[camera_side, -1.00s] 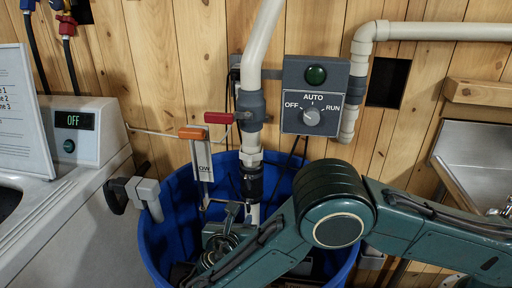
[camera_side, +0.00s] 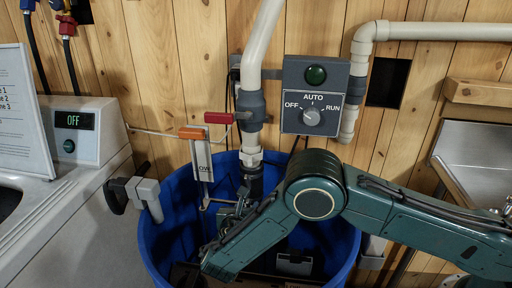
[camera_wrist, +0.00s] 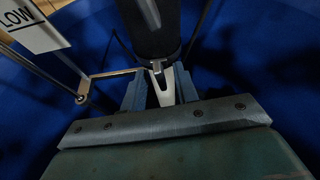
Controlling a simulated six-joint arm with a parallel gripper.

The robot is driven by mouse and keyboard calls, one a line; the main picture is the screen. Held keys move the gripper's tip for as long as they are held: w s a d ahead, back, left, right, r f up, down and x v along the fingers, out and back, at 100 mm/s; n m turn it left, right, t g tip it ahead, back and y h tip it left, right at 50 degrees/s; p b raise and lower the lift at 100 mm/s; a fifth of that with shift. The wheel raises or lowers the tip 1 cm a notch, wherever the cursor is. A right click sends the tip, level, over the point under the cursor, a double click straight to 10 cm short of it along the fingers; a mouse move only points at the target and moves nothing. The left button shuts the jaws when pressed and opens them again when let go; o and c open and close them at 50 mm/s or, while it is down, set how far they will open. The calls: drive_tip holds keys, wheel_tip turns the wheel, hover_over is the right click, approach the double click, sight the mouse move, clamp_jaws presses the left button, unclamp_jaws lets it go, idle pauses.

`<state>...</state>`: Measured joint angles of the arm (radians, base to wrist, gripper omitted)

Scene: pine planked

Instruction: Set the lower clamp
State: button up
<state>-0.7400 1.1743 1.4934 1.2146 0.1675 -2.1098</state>
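The black rubber coupling (camera_side: 252,182) hangs under the pale drain pipe above the blue bin; its lower part is hidden behind my gripper in the side view. In the wrist view the dark coupling (camera_wrist: 150,25) comes down from the top. The lower clamp (camera_wrist: 158,68) is a thin metal band with a bright tab at its bottom end. My gripper (camera_wrist: 159,92) has its two blue-grey fingers apart, one on each side below the tab, with a pale pipe piece between them. I cannot tell whether they touch it. My gripper (camera_side: 238,212) is small and partly obscured in the side view.
The blue bin (camera_side: 168,225) surrounds the work. A switch box (camera_side: 312,98) is right of the pipe. A red lever (camera_side: 218,118) sits left.

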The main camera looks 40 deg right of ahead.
drive_tip(key=shift+c, duration=0.2)
clamp_jaws()
drive_tip(key=shift+n, duration=0.3)
drive_tip(key=shift+w+n+g+h, duration=0.1)
drive_tip(key=shift+n+g+h, duration=0.2)
drive_tip(key=shift+h, duration=0.1)
drive_tip(key=shift+o, duration=0.2)
unclamp_jaws()
drive_tip(key=shift+a, duration=0.1)
